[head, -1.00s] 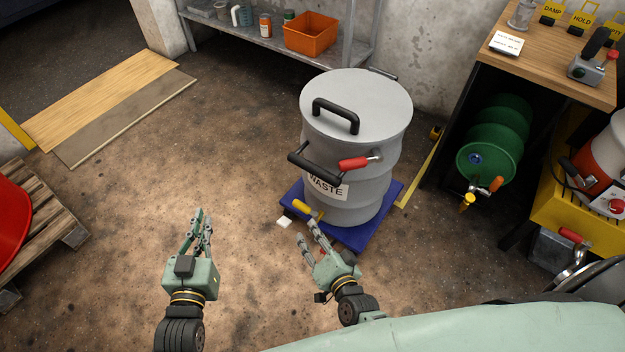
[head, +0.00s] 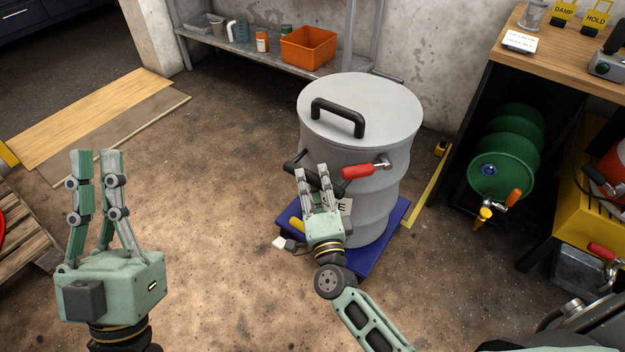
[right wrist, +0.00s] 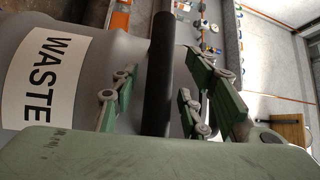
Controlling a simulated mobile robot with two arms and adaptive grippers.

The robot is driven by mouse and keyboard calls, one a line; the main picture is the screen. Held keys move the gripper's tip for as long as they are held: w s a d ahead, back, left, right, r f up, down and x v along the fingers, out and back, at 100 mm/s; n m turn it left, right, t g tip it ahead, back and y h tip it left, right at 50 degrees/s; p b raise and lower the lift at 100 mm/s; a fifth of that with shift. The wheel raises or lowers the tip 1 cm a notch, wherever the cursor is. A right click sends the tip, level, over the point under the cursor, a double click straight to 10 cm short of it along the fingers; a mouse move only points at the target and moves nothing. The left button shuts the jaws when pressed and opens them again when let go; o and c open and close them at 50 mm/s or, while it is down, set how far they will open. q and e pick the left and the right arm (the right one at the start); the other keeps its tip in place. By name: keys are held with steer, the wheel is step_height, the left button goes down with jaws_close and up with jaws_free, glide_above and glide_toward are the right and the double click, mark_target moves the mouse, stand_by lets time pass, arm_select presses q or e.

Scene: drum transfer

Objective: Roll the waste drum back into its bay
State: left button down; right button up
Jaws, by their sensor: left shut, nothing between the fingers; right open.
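The grey waste drum (head: 385,195) stands upright on a blue wheeled base (head: 375,252), with a lid handle on top. Its black side bar handle (head: 294,167) and a red lever (head: 358,171) are on the near side. My right gripper (head: 313,180) is open at the bar handle, in front of the drum. In the right wrist view, the black bar (right wrist: 159,75) runs between its spread fingers, and the WASTE label (right wrist: 47,75) shows at left. My left gripper (head: 97,155) is shut and empty, raised over the floor at the left, away from the drum.
A yellow floor strip (head: 428,190) runs behind the drum at right, beside the workbench (head: 560,62) with a green drum (head: 505,160) under it. A shelf with an orange bin (head: 308,48) is at the back wall. Open floor lies left of the drum.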

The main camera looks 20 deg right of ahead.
steer(key=shift+w+d+r, duration=0.1)
steer(key=shift+w, duration=0.85)
steer(key=shift+c, duration=0.4)
jaws_close()
